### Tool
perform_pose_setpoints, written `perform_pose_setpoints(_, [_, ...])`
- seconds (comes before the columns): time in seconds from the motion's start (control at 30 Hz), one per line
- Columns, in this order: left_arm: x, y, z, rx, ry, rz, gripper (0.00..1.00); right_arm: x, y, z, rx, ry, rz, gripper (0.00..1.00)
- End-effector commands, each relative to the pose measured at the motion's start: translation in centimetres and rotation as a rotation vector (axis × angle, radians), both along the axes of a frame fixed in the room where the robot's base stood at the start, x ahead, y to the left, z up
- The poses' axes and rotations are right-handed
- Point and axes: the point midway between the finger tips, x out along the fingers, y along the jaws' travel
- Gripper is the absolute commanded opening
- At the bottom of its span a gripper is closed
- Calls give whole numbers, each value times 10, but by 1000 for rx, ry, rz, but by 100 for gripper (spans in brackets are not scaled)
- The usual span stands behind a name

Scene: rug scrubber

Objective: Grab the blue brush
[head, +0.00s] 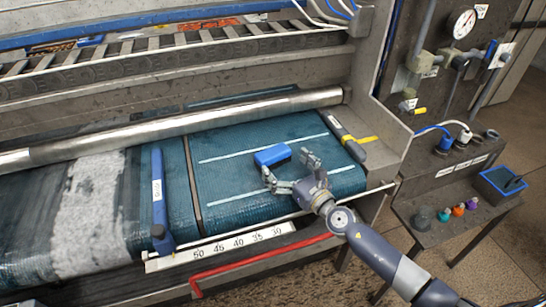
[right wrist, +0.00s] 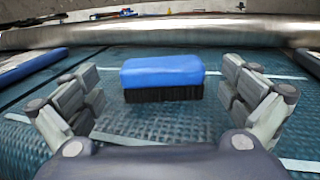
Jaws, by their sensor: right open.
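The blue brush (head: 272,155) lies on the teal belt of the machine, right of the centre in the head view. In the right wrist view the brush (right wrist: 163,75) shows a blue top over dark bristles, bristles down. My right gripper (head: 288,170) is open, with its fingers just in front of the brush. In the right wrist view the brush sits straight ahead, between and slightly beyond the two spread fingers of my gripper (right wrist: 163,100); I see no contact. My left gripper is not in view.
A metal roller (head: 180,127) runs behind the brush. A blue bar (head: 158,195) crosses the belt at left, beside a grey rug (head: 85,215). A yellow-handled tool (head: 345,138) lies at the belt's right. A red rail (head: 255,260) runs along the front. A side table (head: 455,205) stands right.

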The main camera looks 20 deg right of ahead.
Motion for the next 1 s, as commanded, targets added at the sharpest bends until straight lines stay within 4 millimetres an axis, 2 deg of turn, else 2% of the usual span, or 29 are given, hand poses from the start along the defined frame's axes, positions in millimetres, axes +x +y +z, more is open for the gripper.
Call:
perform_pose_setpoints(0.3, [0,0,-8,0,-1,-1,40,42,10,-2,3,-2,-1,100])
perform_pose_setpoints(0.6, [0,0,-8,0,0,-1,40,46,11,-3,2,0,0,100])
perform_pose_setpoints(0.63, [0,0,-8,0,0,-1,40,46,11,-3,2,0,0,98])
perform_pose_setpoints(0.77, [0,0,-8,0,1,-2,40,46,11,-3,2,0,-1,68])
perform_pose_setpoints(0.8, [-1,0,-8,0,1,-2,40,46,11,-3,2,0,-1,65])
perform_pose_setpoints(1.0, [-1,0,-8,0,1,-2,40,46,11,-2,2,-1,-1,64])
